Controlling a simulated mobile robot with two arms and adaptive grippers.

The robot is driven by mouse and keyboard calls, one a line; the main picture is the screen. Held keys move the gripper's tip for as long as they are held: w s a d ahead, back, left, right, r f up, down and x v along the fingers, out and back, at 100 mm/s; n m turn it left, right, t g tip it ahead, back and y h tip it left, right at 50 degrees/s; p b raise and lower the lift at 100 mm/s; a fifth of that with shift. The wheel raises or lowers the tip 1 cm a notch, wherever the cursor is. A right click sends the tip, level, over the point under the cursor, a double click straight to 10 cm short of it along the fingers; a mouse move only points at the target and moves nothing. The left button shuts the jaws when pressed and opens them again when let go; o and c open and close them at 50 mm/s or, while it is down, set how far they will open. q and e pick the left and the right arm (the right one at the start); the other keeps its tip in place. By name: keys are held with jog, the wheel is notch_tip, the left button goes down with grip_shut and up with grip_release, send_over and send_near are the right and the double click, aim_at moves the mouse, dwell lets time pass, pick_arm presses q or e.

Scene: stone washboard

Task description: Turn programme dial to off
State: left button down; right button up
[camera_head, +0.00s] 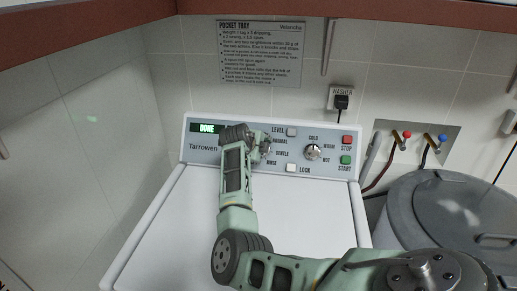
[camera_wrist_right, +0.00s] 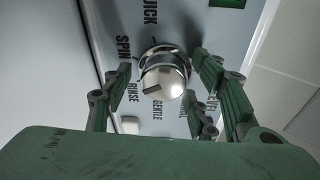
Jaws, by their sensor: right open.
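The programme dial (camera_wrist_right: 165,78) is a round chrome knob in the right wrist view, with SPIN, RINSE and GENTLE printed around it. A dark pointer mark on its face points to the lower left, roughly towards RINSE and GENTLE; I cannot tell exactly which. My right gripper (camera_wrist_right: 164,80) is open, its fingers on either side of the knob; contact is unclear. In the head view my right gripper (camera_head: 263,143) is at the washer panel and hides most of this dial. I see no OFF label clearly. My left gripper is not in view.
The washer's panel (camera_head: 290,183) has a display (camera_head: 207,128) reading DONE, a temperature dial (camera_head: 312,152), a red STOP button (camera_head: 347,140), a green START button (camera_head: 345,160) and a white lock button (camera_head: 291,168). A grey lidded bin (camera_head: 410,215) stands at the right.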

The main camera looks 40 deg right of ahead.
jog(key=shift+s+d, duration=0.1)
jog(key=shift+f, duration=0.1)
jog(key=c, duration=1.1)
jog(key=shift+f, duration=0.1)
